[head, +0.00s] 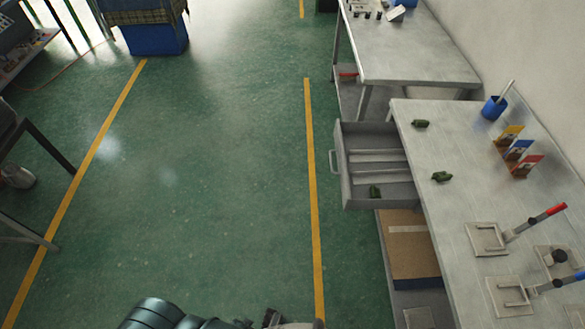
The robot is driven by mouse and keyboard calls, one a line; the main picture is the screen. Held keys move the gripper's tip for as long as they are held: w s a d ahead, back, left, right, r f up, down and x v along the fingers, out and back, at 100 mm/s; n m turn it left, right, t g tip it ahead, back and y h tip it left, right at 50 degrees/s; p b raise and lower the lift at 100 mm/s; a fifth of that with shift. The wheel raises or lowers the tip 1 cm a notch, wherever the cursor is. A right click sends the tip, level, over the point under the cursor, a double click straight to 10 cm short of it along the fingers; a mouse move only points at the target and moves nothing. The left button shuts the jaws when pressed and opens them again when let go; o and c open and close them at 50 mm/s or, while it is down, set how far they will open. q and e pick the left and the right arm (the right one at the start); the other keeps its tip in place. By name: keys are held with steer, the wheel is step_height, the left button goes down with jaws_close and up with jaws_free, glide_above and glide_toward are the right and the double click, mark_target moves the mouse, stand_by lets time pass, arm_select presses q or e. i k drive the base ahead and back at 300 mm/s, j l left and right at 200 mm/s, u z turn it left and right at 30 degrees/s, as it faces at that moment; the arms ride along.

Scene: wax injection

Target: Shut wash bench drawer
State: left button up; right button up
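The wash bench drawer (347,190) is pulled out to the left from under the grey bench top (460,215). Its handle (333,162) is on its left front face. Inside are pale dividers and a small dark green piece (375,192). At the bottom edge, dark rounded parts of my arm show, with what seems to be my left gripper (273,318) at their right end. It is mostly cut off by the frame, well below and left of the drawer and apart from it. Its opening cannot be made out. My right gripper is not in view.
Two green pieces (442,176) lie on the bench top, with card stands (519,152), a blue cup (494,107) and handled plate tools (487,239). A cardboard box (412,258) sits on the shelf below. The green floor (215,180) left of the drawer is clear.

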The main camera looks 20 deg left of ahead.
mark_target(349, 135)
steer(key=j, duration=0.15)
steer(key=i+j+z, duration=0.4)
steer(key=i+j, duration=0.45)
steer(key=i, duration=0.05)
